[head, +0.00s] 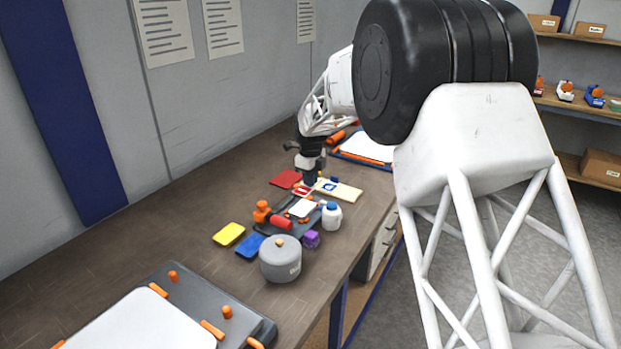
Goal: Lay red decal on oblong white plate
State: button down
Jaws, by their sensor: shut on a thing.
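My gripper (309,181) points down over the middle of the bench, shut on the red decal (301,191), a small red piece with white on it. A cream oblong strip (346,192) lies beside it, with a blue-and-white decal (329,186) on it. A small white plate (303,208) sits on a dark fixture just in front. A larger white plate (145,325) lies on a grey fixture at the near left, and another white plate (369,146) lies on a blue-edged fixture at the back. I cannot tell whether the decal touches the strip.
A red square (286,179) lies left of my gripper. An orange-and-red roller (279,222), a white bottle (331,216), a grey pot (281,259), a purple block (311,240), and yellow (229,234) and blue (250,246) pads stand nearer. The bench's left side is clear.

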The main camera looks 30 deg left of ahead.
aim_at(310, 202)
jog(key=shift+f, duration=2.85)
jog(key=shift+f, duration=0.25)
dwell(0.4)
jog(key=c, duration=0.5)
grip_release()
jog(key=shift+r, duration=0.2)
dwell(0.3)
jog(key=shift+r, duration=3.3)
